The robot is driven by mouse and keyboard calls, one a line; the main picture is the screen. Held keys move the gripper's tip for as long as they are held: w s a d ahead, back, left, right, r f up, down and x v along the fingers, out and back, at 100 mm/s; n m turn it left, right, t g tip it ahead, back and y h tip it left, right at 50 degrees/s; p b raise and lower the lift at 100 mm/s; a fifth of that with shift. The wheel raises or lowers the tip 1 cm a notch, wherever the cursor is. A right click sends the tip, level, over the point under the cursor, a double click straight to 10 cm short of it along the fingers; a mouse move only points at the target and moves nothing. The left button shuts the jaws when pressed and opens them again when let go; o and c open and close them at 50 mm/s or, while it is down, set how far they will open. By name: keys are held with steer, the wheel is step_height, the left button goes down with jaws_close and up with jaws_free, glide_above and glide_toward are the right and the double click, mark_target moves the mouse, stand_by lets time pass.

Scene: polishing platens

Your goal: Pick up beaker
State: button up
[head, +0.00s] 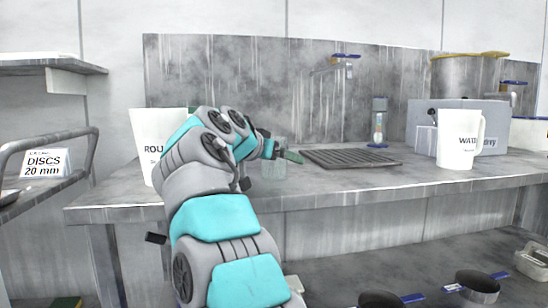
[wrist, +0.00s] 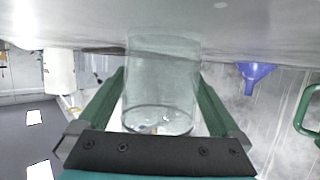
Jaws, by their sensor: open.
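A clear glass beaker (head: 274,171) stands near the front edge of the grey bench, partly hidden behind my gripper in the head view. My gripper (head: 281,154) is at the beaker's upper part there, with a green finger showing. In the wrist view, which looks upside down, the beaker (wrist: 160,88) lies between the two green fingers of my gripper (wrist: 162,82). The fingers are open, one on each side of the glass, and a small gap seems to show beside it. Contact cannot be told for certain.
On the bench (head: 420,178), a white jug (head: 150,135) stands left, partly behind my arm. A ridged dark mat (head: 350,158) lies right of the beaker. Another white jug (head: 460,140) and a grey box (head: 422,120) stand farther right.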

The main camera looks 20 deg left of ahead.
steer(key=c, duration=1.2)
steer(key=shift+r, duration=0.1)
